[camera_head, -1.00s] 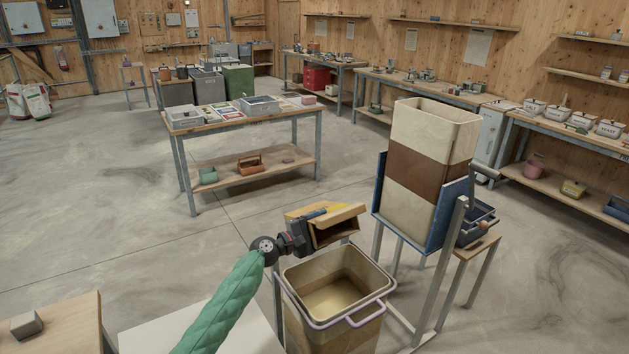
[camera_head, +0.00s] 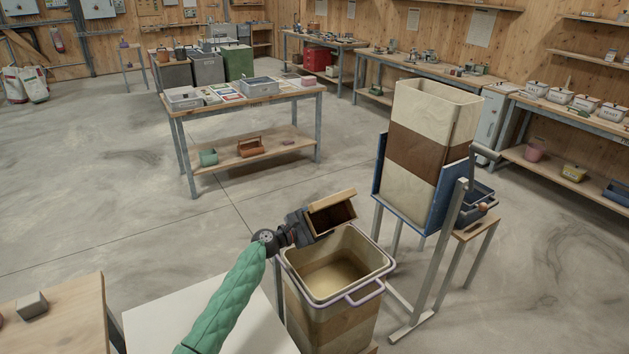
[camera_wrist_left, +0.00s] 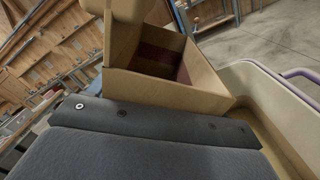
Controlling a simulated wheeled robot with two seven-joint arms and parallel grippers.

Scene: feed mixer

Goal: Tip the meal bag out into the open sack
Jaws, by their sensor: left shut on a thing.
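The meal bag (camera_head: 333,196) is a tan, box-shaped bag with a dark open mouth. My left gripper (camera_head: 303,228) is shut on it and holds it tilted, above the back left rim of the open sack. The open sack (camera_head: 335,325) is tall and tan with a brown band and a pale purple rim and handle. A tan floor or fill shows deep inside it. In the left wrist view the bag's open mouth (camera_wrist_left: 150,65) faces the camera, with the sack's rim (camera_wrist_left: 275,90) at right. No meal is seen falling. My right gripper is not in view.
A tall cream and brown hopper (camera_head: 430,150) stands in a blue metal frame just right of the sack. A white tabletop (camera_head: 205,325) lies near my left arm, with a wooden table (camera_head: 65,315) further left. The floor behind is clear up to a workbench (camera_head: 215,110).

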